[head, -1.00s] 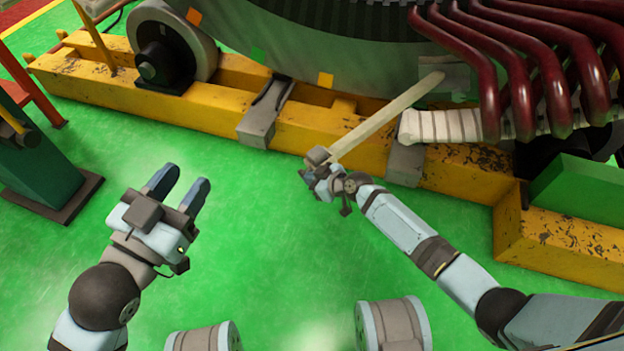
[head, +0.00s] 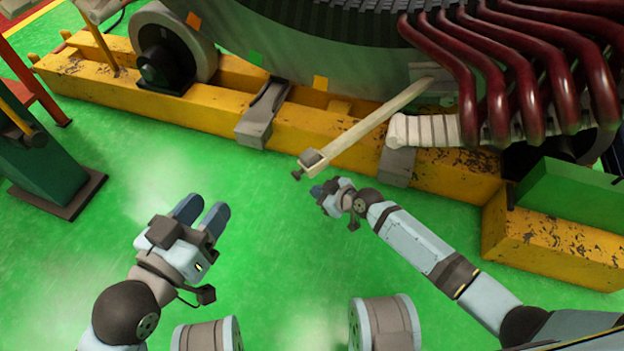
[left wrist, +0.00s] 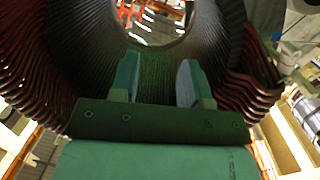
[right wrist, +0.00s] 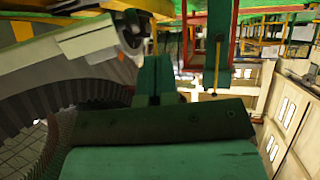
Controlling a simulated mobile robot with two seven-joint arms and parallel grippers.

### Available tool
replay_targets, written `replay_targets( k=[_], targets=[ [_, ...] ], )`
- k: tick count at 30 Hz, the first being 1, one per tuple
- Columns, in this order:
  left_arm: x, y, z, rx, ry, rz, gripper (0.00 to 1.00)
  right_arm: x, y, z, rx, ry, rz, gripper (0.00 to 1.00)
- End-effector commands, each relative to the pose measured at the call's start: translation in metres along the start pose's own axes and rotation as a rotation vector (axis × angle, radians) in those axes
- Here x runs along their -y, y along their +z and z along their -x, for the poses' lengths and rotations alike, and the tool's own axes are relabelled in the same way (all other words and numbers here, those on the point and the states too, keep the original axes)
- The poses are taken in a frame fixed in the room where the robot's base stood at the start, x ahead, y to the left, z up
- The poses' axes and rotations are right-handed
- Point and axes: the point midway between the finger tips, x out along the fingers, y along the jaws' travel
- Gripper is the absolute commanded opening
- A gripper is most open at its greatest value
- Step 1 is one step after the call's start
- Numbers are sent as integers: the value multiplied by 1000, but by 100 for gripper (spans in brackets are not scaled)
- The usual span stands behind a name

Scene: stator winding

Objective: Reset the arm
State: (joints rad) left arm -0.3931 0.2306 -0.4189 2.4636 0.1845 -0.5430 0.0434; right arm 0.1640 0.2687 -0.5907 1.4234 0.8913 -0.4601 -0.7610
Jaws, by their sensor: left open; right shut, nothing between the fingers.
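My left gripper (head: 203,214) is open and empty above the green floor at the left in the head view. Its two parted fingers (left wrist: 157,80) also show in the left wrist view, with the ring-shaped stator beyond them. My right gripper (head: 318,191) is shut and empty, just below the near end of a pale strip with a dark clamp-like block (head: 312,158). A small gap shows between gripper and block. The closed fingers also show in the right wrist view (right wrist: 157,75). The pale strip (head: 375,122) slants up to the stator (head: 310,50).
Dark red coils (head: 520,80) and a white-wrapped bar (head: 425,130) are at the upper right. A yellow beam (head: 200,105) runs below the stator. A green block (head: 570,195) stands at the right. Two spools (head: 385,322) are at the bottom. The green floor (head: 110,180) is open.

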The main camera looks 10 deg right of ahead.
Motion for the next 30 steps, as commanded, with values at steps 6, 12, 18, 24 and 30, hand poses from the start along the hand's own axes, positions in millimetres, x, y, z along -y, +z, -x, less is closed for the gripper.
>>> replay_targets(
  k=[6, 12, 18, 24, 30],
  targets=[
    [-6, -16, 4, -23, -5, 42, 43, 13, -2, 37, 2, 0, 0, 0],
    [-6, -22, 4, -54, -8, 39, 43, 18, -1, 47, 0, 0, 0, 0],
    [-6, -22, 4, -57, -8, 37, 43, 18, 0, 47, 0, 0, 0, 0],
    [-2, -33, 8, -26, -48, 31, 43, 15, -28, 62, 0, 0, 0, 0],
    [13, -39, 22, 62, -149, 9, 43, 10, -82, 94, 0, 0, 0, 0]
  ],
)
